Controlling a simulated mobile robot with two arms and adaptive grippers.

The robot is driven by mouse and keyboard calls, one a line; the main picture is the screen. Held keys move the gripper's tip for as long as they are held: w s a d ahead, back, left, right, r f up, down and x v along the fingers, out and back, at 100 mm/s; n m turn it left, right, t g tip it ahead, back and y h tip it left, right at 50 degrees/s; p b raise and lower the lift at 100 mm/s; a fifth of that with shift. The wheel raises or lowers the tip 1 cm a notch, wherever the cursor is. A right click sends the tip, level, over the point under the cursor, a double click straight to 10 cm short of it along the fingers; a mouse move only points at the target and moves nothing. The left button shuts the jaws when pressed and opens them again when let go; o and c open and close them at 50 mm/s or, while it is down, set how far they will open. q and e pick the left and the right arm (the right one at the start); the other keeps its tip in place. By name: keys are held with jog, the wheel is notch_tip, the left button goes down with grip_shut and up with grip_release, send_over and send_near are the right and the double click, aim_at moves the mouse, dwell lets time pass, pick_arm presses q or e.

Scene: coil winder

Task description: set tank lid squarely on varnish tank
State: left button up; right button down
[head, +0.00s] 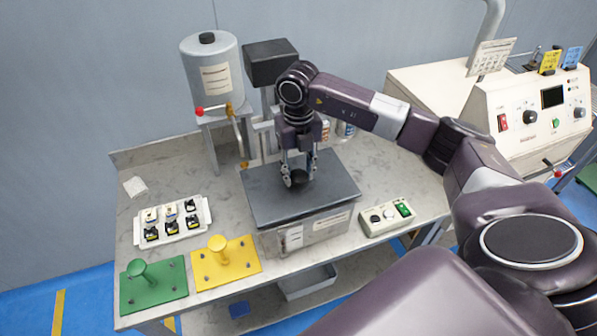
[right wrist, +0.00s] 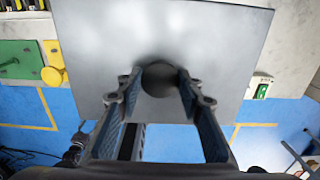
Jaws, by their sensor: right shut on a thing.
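The varnish tank (head: 318,229) is a grey metal box with labels on its front, standing on the bench. The dark grey tank lid (head: 265,200) lies over the tank's top in the head view and covers its opening; the lid also fills the middle of the right wrist view (right wrist: 220,50). Its edges look roughly in line with the tank, but I cannot tell whether it sits fully flush. My right gripper (head: 299,180) points down and is shut on the lid's round black knob (right wrist: 159,78). My left gripper is not in view.
A green plate (head: 165,290) and a yellow plate (head: 240,266) with knobs lie left of the tank. A white tray (head: 190,232) with small parts is behind them. A control box (head: 380,222) stands close on the right. A cylindrical reservoir (head: 205,85) stands behind.

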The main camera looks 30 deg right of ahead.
jog(key=shift+f+b, duration=0.7)
jog(key=shift+f, duration=0.15)
jog(key=c, duration=1.3)
grip_release()
jog(key=shift+o, duration=0.2)
notch_tip(320, 180, up, 12)
jog(key=shift+s, duration=0.1)
